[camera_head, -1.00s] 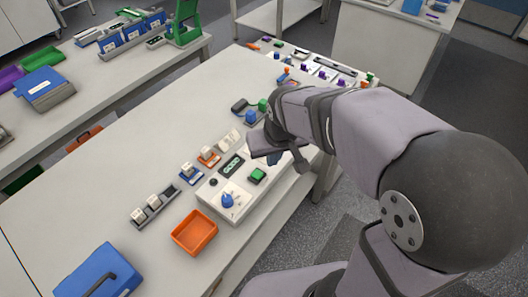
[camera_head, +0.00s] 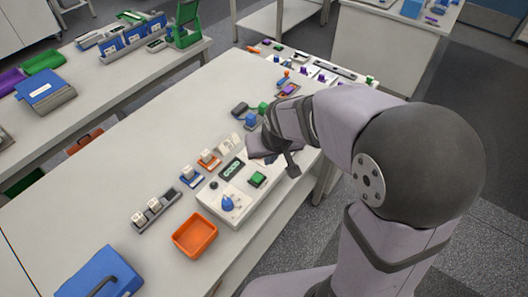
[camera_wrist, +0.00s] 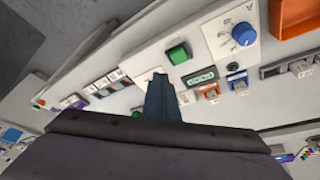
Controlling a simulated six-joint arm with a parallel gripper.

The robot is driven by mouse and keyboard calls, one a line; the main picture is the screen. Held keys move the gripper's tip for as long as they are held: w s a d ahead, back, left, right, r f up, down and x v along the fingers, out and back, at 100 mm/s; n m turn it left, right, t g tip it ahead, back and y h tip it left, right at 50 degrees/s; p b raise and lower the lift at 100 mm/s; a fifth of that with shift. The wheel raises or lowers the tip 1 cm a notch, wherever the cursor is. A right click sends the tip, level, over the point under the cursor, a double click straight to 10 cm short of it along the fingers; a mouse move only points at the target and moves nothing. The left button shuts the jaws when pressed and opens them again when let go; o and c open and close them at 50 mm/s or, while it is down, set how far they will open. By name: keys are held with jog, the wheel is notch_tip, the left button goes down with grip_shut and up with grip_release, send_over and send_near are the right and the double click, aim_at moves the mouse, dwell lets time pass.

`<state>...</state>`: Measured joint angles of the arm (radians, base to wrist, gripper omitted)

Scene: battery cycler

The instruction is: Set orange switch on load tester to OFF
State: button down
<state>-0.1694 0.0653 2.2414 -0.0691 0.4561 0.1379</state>
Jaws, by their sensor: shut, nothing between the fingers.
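A small orange-based switch (camera_head: 208,160) with a white rocker stands at the left edge of a white unit (camera_head: 232,205) with a blue knob, a green button and a dark display. The switch also shows in the wrist view (camera_wrist: 210,93), right of the fingers. Its setting is too small to read. My gripper (camera_wrist: 159,76) is shut and empty, its fingers over the unit's end near the green button (camera_wrist: 178,53). It is apart from the switch. In the head view my wrist covers most of the fingers.
A blue-based switch (camera_head: 191,177) stands next to the orange one. A grey holder with white blocks (camera_head: 152,211) and an orange tray (camera_head: 195,234) lie nearer. A small blue block (camera_head: 250,120) stands beyond.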

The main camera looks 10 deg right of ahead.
jog(key=p+x, duration=0.1)
jog(key=x, duration=0.5)
jog(key=shift+f, duration=0.25)
jog(key=shift+w+a+r+p, duration=0.1)
jog(key=shift+w+p, duration=0.2)
jog(key=shift+w, duration=0.25)
jog(key=shift+w+r+p, duration=0.15)
jog(key=shift+w+p, duration=0.15)
jog(key=shift+w, duration=0.25)
jog(key=shift+w+f+p, duration=0.1)
jog(key=shift+w+p, duration=0.3)
jog(key=shift+w, duration=0.55)
